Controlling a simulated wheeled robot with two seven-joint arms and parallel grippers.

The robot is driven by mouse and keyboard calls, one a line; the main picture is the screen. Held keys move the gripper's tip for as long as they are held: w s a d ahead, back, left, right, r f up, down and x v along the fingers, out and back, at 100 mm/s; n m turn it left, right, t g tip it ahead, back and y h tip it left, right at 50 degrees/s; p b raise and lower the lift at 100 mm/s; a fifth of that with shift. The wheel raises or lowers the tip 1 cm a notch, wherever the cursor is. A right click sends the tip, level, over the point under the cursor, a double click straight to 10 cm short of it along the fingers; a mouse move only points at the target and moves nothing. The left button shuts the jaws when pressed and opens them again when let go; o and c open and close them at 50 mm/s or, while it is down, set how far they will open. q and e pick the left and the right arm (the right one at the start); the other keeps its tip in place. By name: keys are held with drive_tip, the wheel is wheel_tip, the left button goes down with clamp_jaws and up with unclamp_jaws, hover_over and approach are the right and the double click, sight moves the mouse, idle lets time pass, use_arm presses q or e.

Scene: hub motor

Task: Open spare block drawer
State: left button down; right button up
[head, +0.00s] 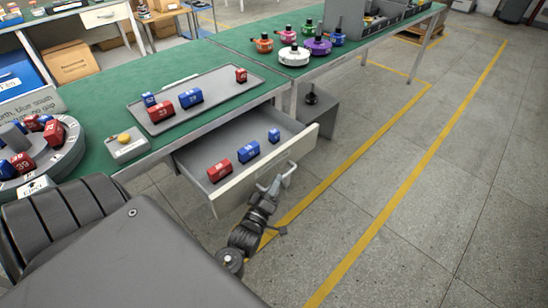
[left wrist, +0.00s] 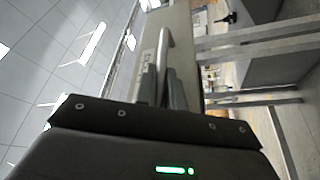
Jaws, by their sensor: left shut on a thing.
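The spare block drawer (head: 237,185) under the green bench is pulled out, and its inside shows in the head view. A red block (head: 219,170), a larger blue block (head: 248,152) and a small blue block (head: 274,135) lie in it. My left gripper (head: 272,187) is at the drawer's front, shut on the bar handle (head: 289,175). In the left wrist view the gripper fingers (left wrist: 162,88) close around the handle (left wrist: 163,52) against the pale drawer front (left wrist: 183,45). My right gripper is not in view.
The bench (head: 190,127) carries a grey tray (head: 213,103) with red and blue blocks, a yellow-button box (head: 127,145) and a round fixture (head: 67,157) with blocks. A grey open box (head: 317,115) stands right of the drawer. The floor (head: 400,190) to the right is clear.

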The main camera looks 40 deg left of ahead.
use_arm(q)
drive_tip(key=c, duration=1.8)
unclamp_jaws()
drive_tip(key=shift+o, duration=0.2)
